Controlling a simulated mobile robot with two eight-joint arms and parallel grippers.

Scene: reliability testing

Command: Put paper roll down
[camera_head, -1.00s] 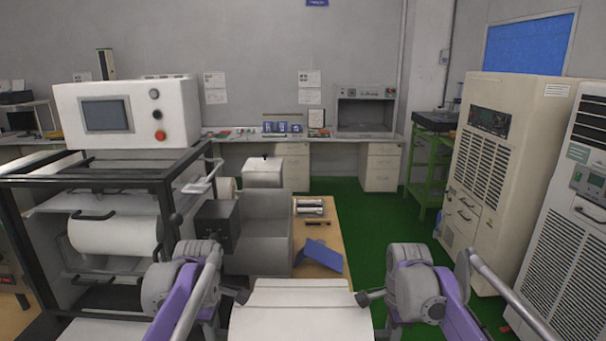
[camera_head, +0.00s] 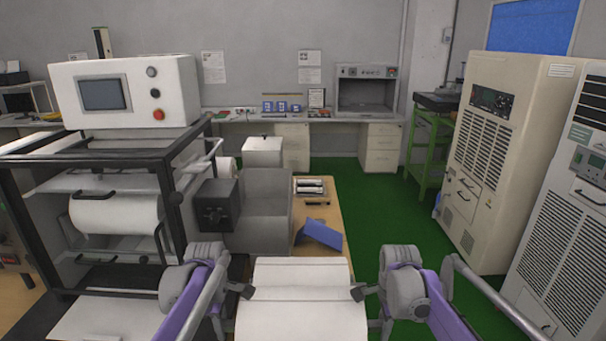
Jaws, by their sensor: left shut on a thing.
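A large white paper roll (camera_head: 300,312) is at the bottom centre, in front of my body, its lower part cut off by the frame edge. My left gripper (camera_head: 247,292) is shut at the roll's left end. My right gripper (camera_head: 358,293) is at the roll's right end, opposite the left one. Its fingers are too small and hidden to tell whether they are closed. Another white roll (camera_head: 116,212) sits inside the black-framed machine (camera_head: 165,160) at the left.
A wooden table (camera_head: 338,228) beyond the roll bears a grey machine (camera_head: 262,222), a blue object (camera_head: 321,234) and small metal cylinders (camera_head: 309,186). Beige cabinets (camera_head: 500,165) stand at the right. Green floor (camera_head: 385,205) is clear between table and cabinets.

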